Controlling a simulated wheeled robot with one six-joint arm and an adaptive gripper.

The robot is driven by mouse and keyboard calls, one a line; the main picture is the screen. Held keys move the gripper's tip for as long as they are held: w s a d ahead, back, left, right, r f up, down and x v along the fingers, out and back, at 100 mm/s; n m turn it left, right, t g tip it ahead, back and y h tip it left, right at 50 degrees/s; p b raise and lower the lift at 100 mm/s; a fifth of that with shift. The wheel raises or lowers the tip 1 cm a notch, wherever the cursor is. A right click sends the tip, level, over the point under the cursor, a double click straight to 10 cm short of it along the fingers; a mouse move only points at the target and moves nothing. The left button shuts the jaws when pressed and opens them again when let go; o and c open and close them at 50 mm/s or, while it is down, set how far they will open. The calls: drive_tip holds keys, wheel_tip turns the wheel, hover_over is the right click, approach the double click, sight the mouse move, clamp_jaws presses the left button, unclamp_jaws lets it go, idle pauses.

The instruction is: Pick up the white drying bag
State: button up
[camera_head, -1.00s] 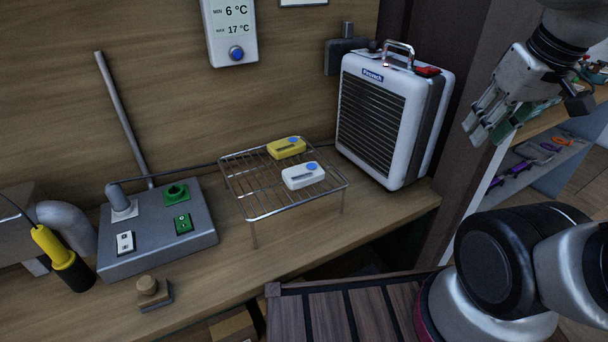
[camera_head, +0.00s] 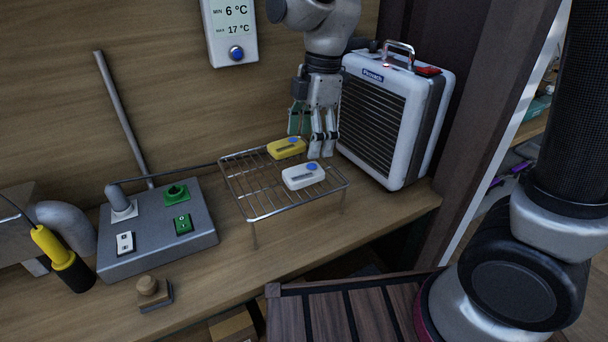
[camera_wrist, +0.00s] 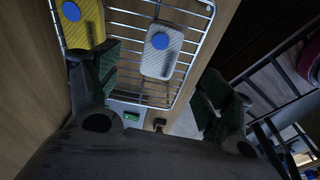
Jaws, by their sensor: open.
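The white drying bag (camera_head: 303,176), with a blue round spot, lies on the wire rack (camera_head: 262,213). It also shows in the wrist view (camera_wrist: 158,60), between my open fingers but farther off. A yellow bag (camera_head: 287,148) of like shape lies behind it on the rack. My gripper (camera_head: 318,146) points down over the back right of the rack, behind the white bag and to the right of the yellow one. In the wrist view my gripper (camera_wrist: 160,85) is open and empty, with its left finger close to the yellow bag (camera_wrist: 85,25).
A white heater (camera_head: 385,118) stands close to the right of the rack. A grey switch box (camera_head: 158,240) with a lever and buttons stands to the left. A wooden-handled stamp (camera_head: 150,292) is in front. Bare bench lies before the rack.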

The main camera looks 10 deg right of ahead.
sight(304, 170)
drive_tip(key=f, duration=0.5)
drive_tip(key=a+f, duration=0.1)
drive_tip(key=f, duration=0.1)
drive_tip(key=shift+s+f, duration=0.2)
drive_tip(key=shift+f, duration=0.15)
drive_tip(key=c, duration=1.4)
